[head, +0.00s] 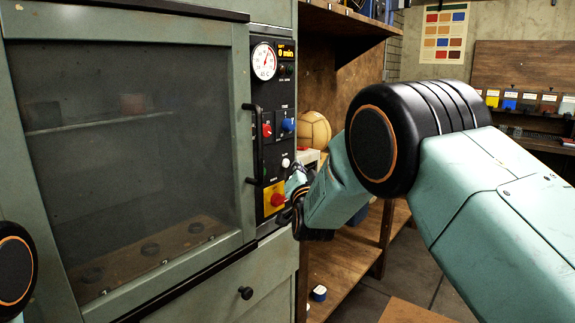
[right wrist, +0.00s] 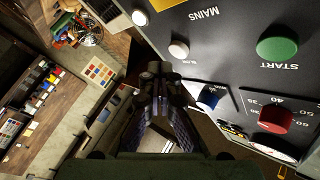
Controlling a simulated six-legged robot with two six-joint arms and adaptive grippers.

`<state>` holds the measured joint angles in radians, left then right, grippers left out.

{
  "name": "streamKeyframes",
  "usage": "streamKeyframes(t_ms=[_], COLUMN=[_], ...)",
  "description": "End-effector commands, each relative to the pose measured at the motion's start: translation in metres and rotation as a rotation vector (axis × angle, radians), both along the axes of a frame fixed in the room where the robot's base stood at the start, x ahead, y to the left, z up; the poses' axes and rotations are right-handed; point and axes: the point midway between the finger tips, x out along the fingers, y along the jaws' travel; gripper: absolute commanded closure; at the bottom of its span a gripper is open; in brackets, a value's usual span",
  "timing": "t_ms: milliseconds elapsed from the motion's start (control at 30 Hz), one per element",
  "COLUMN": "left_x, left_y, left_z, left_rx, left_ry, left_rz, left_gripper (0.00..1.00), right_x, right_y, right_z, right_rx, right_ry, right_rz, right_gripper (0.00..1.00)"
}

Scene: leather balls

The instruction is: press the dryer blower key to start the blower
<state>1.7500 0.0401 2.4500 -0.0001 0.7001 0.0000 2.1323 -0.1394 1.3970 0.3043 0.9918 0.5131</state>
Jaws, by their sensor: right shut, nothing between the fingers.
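The dryer (head: 100,30) is a grey-green cabinet with a dark control panel (head: 287,90). The pale round blower key (right wrist: 179,49) has a label beside it that seems to read "BLOW". A pale button on the panel (head: 285,162) in the head view looks like the same key. My right gripper (right wrist: 155,72) is shut and empty, its tips beside and a little below the key in the right wrist view. I see no contact. In the head view my right gripper (head: 296,190) is small and partly hidden at the panel's lower right. My left gripper is out of view.
Near the key are a green START button (right wrist: 277,47), a blue knob (right wrist: 209,97) and a red knob (right wrist: 275,117). A red stop button (head: 277,199) on yellow and a vertical door handle (head: 254,145) stand close by. A ball (head: 313,130) rests on the wooden shelving.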

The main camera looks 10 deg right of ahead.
Motion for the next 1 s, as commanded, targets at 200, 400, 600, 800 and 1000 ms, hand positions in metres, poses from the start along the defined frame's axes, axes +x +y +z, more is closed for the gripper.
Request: streamKeyframes(t_ms=[200, 400, 600, 800, 1000], left_x=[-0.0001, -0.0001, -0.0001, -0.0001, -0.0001], left_y=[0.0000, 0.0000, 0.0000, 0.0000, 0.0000], left_z=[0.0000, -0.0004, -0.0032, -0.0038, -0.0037], left_rx=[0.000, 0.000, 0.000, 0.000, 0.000], left_ry=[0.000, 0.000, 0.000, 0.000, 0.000], left_rz=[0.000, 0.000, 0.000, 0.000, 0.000], left_gripper=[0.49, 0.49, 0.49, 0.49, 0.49], right_x=[0.0000, 0.0006, 0.0056, 0.0082, 0.0082], right_y=[0.0002, 0.0006, 0.0044, 0.0057, 0.0058], right_z=[0.0001, 0.0000, -0.0014, -0.0008, -0.0006], right_rx=[0.000, 0.000, 0.000, 0.000, 0.000], right_ry=[0.000, -0.001, 0.000, 0.000, 0.000], right_rz=[0.000, 0.001, 0.001, 0.000, 0.000], right_gripper=[1.00, 1.00, 1.00, 1.00, 1.00])
